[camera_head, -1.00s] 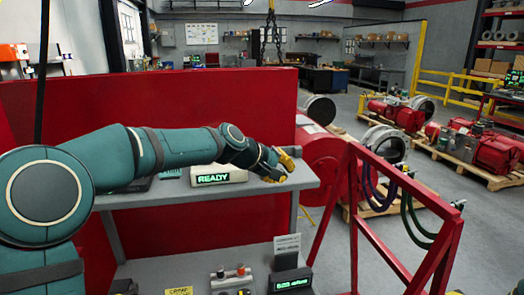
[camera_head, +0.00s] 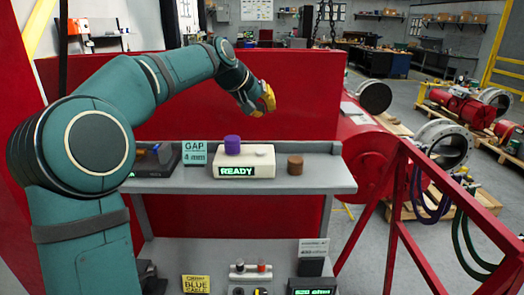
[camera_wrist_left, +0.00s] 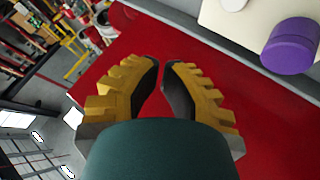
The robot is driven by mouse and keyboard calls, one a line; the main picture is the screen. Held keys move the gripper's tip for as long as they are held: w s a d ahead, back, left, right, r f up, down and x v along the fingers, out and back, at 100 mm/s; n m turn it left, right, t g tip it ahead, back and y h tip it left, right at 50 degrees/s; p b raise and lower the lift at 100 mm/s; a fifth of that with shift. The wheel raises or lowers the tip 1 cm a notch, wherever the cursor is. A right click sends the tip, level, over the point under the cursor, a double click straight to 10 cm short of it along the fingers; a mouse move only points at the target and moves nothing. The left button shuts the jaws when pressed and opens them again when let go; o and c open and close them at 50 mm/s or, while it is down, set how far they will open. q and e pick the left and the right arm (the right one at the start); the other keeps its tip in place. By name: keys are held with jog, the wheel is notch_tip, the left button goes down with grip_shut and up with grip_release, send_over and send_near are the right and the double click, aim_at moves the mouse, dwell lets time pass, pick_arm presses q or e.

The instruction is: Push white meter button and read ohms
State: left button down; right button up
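The white meter (camera_head: 262,161) stands on the grey shelf, its green display reading READY. A purple cylinder (camera_head: 233,146) sits on its top left. In the left wrist view the purple cylinder (camera_wrist_left: 290,45) is at upper right, with a paler round button (camera_wrist_left: 232,4) on the white casing beside it, cut by the edge. My left gripper (camera_head: 266,98) is above and behind the meter, apart from it. In the wrist view its yellow fingers (camera_wrist_left: 161,62) nearly meet at the tips, nothing between them. My right gripper is in neither view.
A brown cylinder (camera_head: 295,165) stands right of the meter, a GAP 4 mm sign (camera_head: 195,153) left of it. The lower shelf holds a dark box with a green ohm display (camera_head: 312,292), partly cut off. A red frame (camera_head: 400,205) with hoses stands at right.

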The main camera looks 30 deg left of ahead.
pick_arm(q)
jog(key=f, duration=0.1)
jog(key=b, duration=0.3)
send_over(264, 150)
notch_tip(264, 150, down, 6)
jog(key=shift+d+f, duration=0.1)
jog(key=shift+d, duration=0.05)
jog(key=shift+f+b, duration=0.8)
jog(key=shift+b, duration=0.05)
jog(key=shift+f, duration=0.1)
dwell(0.6)
jog(key=shift+f+b, duration=0.3)
jog(key=shift+f+b, duration=0.35)
jog(key=shift+f, duration=0.2)
dwell(0.6)
jog(key=shift+r, duration=0.1)
jog(key=shift+r+p, duration=0.8)
jog(key=shift+r, duration=0.05)
